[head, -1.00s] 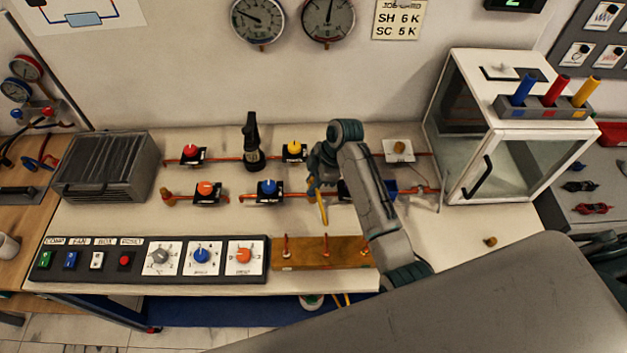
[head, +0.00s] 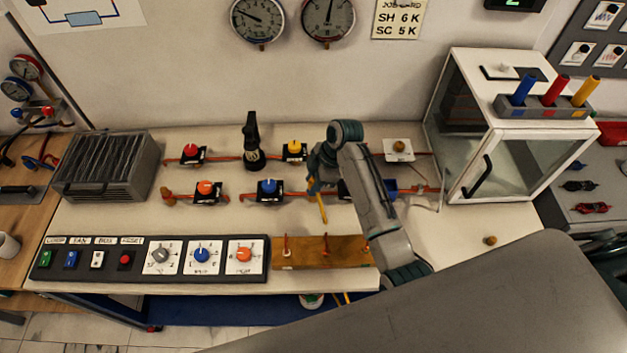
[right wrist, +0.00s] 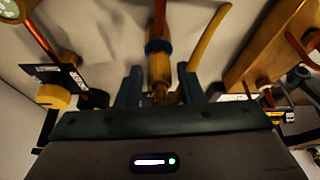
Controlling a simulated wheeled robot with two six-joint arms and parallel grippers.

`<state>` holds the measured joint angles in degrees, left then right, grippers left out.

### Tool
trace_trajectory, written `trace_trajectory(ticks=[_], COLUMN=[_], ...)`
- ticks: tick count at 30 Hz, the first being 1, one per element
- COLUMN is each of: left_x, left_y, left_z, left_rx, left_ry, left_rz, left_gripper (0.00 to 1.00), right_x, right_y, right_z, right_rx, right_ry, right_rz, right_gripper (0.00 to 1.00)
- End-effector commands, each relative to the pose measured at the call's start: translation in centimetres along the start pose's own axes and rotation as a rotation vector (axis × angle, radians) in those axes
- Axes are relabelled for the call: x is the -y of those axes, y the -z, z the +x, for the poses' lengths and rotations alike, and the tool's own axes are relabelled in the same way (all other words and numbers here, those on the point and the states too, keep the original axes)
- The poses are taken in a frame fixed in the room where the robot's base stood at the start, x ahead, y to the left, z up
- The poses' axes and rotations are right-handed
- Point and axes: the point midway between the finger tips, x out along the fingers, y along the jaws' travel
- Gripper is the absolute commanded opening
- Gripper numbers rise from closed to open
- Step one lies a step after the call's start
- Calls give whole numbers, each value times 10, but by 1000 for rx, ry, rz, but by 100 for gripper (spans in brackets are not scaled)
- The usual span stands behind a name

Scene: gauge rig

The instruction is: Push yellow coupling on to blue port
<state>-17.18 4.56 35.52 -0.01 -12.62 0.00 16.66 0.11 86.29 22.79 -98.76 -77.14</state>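The yellow coupling (right wrist: 159,69) shows in the right wrist view as a brass-yellow body in line with the blue port (right wrist: 158,47), a blue ring on the end of a copper pipe. The two look in contact; how deep the coupling sits I cannot tell. A yellow hose (right wrist: 207,42) runs from the coupling, and it shows in the head view (head: 322,208). My right gripper (right wrist: 159,84) has a finger on each side of the coupling, with gaps visible, so it looks open. In the head view my right gripper (head: 314,181) largely hides coupling and port. My left gripper is not in view.
A wooden block with red hooks (head: 345,252) stands in front of my right gripper. Valves with a blue knob (head: 268,187) and a yellow knob (head: 294,148) are to its left. A glass-sided cabinet (head: 525,165) stands right. The control panel (head: 150,258) lies front left.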

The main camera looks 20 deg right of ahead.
Motion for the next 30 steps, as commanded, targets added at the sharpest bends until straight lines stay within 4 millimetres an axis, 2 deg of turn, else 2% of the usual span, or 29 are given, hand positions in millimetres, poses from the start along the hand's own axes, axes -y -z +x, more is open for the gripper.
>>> trace_trajectory(ticks=[6,9,10,20,23,30], left_x=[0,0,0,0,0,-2], left_y=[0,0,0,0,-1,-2], left_z=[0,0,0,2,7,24], left_rx=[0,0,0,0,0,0], left_ry=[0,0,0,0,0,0], left_rz=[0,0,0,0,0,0], left_gripper=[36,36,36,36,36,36], right_x=[0,0,0,-1,-1,-2], right_y=[0,0,0,0,-1,-2], right_z=[0,0,0,-3,-12,-59], right_rx=[0,0,0,0,0,2], right_ry=[0,0,-1,-1,-4,-7], right_rz=[0,0,0,0,-2,-3], right_gripper=[37,57,61,61,61,61])
